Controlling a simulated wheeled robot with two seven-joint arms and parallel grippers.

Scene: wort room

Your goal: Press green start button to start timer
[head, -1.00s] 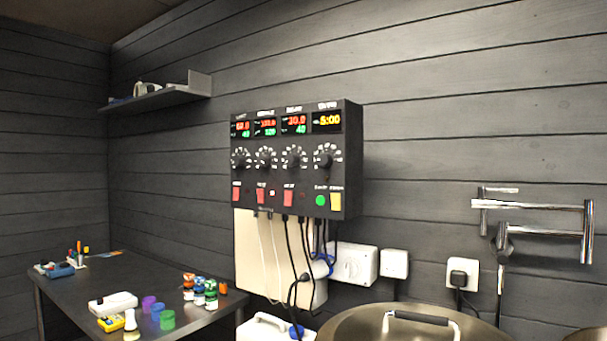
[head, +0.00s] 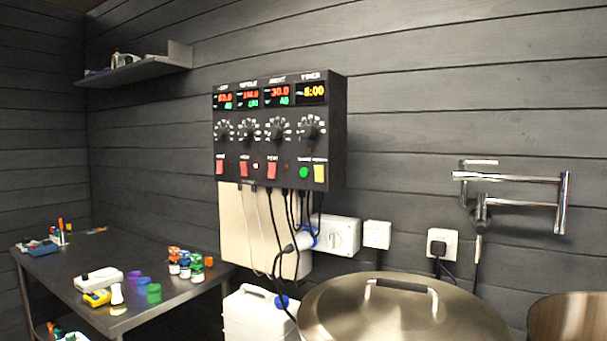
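The black control box (head: 277,135) hangs on the dark plank wall near the middle of the head view. The round green start button (head: 304,172) is at its lower right, beside a yellow switch (head: 320,173). The timer display (head: 311,92) at the top right of the box shows yellow digits that look like 5:00 or 8:00. A black knob (head: 309,132) sits between the display and the button. Neither of my grippers is in view.
A large metal kettle (head: 402,312) with a lid stands below and right of the box. A white jerrycan (head: 255,315) stands beside it. A dark table (head: 60,283) with small bottles is at left. Cables (head: 297,235) hang under the box. A folding metal tap (head: 515,178) is at right.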

